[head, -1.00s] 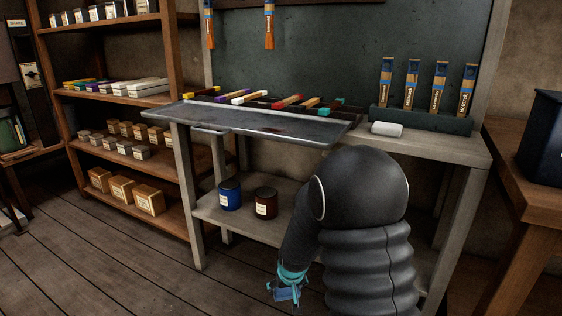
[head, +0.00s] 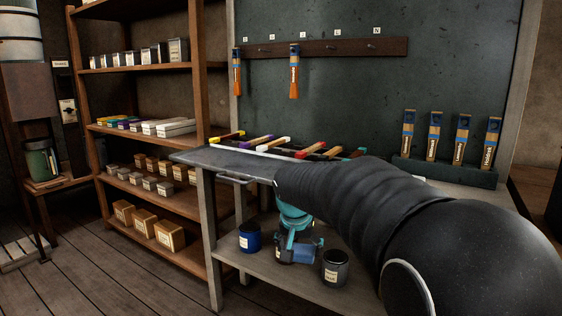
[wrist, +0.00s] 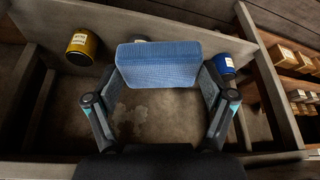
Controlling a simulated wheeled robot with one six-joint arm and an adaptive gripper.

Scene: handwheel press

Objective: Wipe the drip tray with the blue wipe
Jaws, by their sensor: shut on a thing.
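The blue wipe (wrist: 158,65) is a thick, textured pad. My gripper (wrist: 163,82) is shut on it, with a finger at each end. In the head view my gripper (head: 293,248) and the wipe (head: 304,253) are low, in front of the lower shelf and below the level of the drip tray. The drip tray (head: 228,158) is the grey metal tray with a front handle (head: 234,181) at worktop height. My arm hides its right part, including where a reddish stain showed earlier. The wipe is apart from the tray.
The lower shelf (head: 270,273) holds a blue tin (head: 249,237) and a dark tin (head: 335,268). The wrist view also shows a yellow tin (wrist: 82,47) and pale blotches (wrist: 137,112) on a surface below. Coloured-handled tools (head: 297,148) lie behind the tray. Shelves stand left.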

